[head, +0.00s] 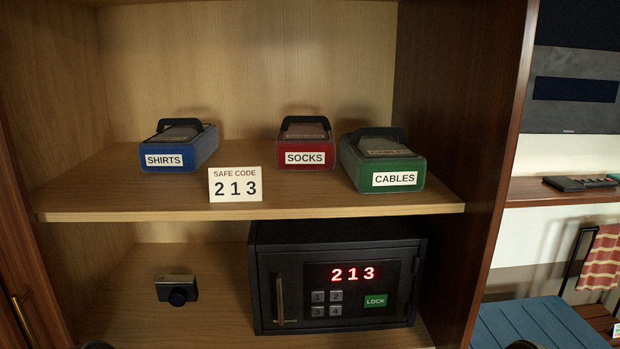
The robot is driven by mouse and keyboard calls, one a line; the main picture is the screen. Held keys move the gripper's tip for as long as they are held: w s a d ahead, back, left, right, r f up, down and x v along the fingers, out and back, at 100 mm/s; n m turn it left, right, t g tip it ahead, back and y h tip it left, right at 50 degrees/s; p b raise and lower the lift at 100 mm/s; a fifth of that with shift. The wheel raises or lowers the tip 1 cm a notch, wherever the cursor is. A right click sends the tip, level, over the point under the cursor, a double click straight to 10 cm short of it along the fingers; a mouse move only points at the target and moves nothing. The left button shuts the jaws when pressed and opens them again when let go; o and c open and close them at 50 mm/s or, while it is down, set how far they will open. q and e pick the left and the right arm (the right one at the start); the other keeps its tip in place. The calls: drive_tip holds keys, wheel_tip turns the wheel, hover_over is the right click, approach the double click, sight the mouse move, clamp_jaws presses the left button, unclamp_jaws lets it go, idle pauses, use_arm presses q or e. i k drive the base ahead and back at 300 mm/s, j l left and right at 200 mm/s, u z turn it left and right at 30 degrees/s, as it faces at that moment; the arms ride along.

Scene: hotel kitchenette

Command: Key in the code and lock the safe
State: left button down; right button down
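The black safe (262,240) stands on the lower shelf of the wooden cabinet, and its door looks closed. Its red display (353,274) reads 213. Below the display are the grey number keys (327,304), marked 1 to 4, and to their right is the green LOCK button (375,301). A vertical handle (280,300) is on the left of the door. The white code card (235,185) on the upper shelf's front edge reads SAFE CODE 213. Neither gripper's fingers show; only small dark shapes, possibly parts of my arms, touch the bottom edge.
A small camera (177,289) lies on the lower shelf, left of the safe. The upper shelf (110,195) holds a blue SHIRTS case (180,155), a red SOCKS case (306,157) and a green CABLES case (385,175). A blue slatted surface (535,325) is at lower right.

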sight(371, 300)
drive_tip(key=z, duration=2.3)
drive_tip(key=k, duration=1)
